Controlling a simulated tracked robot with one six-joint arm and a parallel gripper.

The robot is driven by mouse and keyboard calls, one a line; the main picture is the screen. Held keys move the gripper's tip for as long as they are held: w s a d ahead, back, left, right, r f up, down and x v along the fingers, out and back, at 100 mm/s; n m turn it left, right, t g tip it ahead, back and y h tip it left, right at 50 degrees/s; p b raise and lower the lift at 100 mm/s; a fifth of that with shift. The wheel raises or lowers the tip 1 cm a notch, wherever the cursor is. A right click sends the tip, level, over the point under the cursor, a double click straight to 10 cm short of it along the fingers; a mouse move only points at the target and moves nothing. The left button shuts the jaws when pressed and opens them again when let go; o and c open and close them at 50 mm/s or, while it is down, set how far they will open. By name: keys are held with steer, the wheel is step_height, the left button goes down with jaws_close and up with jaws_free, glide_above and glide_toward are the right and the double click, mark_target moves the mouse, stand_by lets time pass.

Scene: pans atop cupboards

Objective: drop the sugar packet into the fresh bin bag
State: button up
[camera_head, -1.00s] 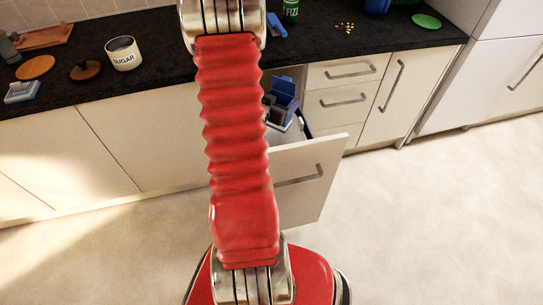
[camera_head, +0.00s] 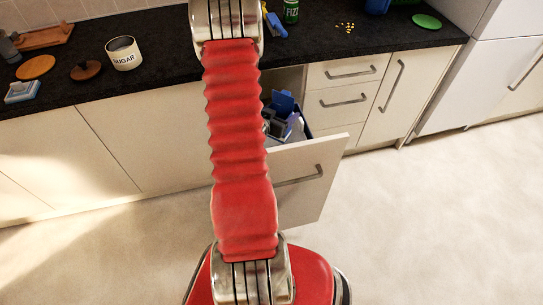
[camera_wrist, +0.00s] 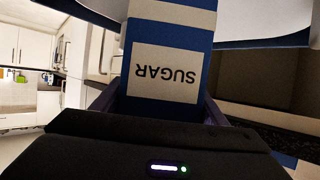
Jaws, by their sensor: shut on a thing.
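The sugar packet (camera_wrist: 165,72), a blue and cream box with SUGAR on its label, stands out of my gripper (camera_wrist: 160,108) in the wrist view. The gripper is shut on it, with dark fingers at both sides of its lower part. The label reads upside down. In the head view my arm hides the gripper. Blue and grey shapes show inside the open drawer (camera_head: 302,185), just right of my arm, and I cannot tell which of them is the packet or a bin. I cannot make out the fresh bin bag for certain; a white, blue-edged surface (camera_wrist: 262,22) lies behind the packet in the wrist view.
The drawer front juts over the floor. The floor to the right is clear.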

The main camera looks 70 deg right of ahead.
mark_target(283, 94)
steer(key=o, duration=1.3)
steer(key=shift+r, duration=4.95)
